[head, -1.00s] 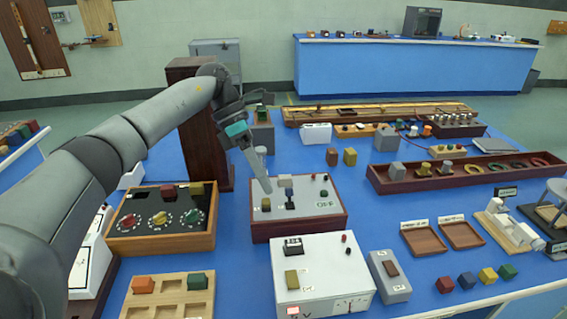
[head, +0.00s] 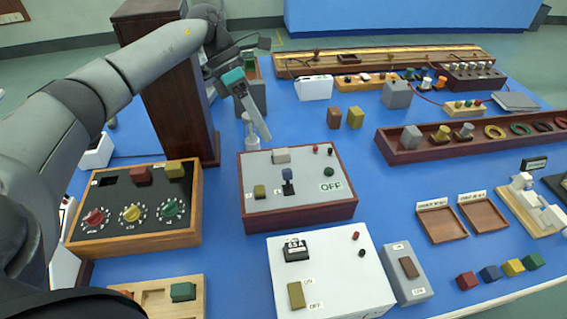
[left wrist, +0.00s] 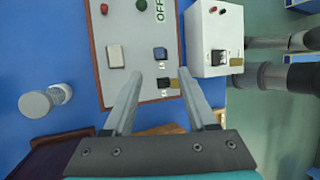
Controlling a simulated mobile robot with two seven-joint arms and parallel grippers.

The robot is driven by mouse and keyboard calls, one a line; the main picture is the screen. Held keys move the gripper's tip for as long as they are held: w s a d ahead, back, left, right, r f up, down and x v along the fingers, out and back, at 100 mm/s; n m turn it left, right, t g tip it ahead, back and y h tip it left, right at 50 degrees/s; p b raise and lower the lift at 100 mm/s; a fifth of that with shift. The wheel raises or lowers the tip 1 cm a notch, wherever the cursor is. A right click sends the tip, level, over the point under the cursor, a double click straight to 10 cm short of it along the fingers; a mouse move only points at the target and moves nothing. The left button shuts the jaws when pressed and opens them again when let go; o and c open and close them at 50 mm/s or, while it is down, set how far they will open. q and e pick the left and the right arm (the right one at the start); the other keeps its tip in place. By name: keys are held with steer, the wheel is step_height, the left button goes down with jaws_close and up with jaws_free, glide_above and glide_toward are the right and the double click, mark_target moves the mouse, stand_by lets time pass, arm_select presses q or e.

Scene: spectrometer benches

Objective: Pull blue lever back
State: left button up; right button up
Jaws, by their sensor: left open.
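The blue lever (head: 287,174) stands on the grey top of a wood-sided box (head: 310,177) marked OFF. A white block (head: 281,156) lies behind it and a yellow block (head: 260,192) to its left. My left gripper (head: 260,132) is open and empty, with its fingers pointing down by the box's back edge in the head view. In the left wrist view its fingertips (left wrist: 160,76) are apart, and the blue lever (left wrist: 160,54) appears between and just beyond them. Contact is not visible. My right gripper is out of view.
A grey cylinder (head: 251,140) stands close behind the box. A dial box (head: 135,210) is to the left, and a white switch box (head: 330,275) is in front. A tall brown cabinet (head: 165,90) stands behind my arm. Blue table is clear to the right of the box.

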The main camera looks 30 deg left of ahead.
mark_target(286, 170)
arm_select(q)
steer(key=x, duration=1)
steer(key=shift+d+f, duration=0.2)
steer(key=shift+f, duration=0.1)
jaws_close()
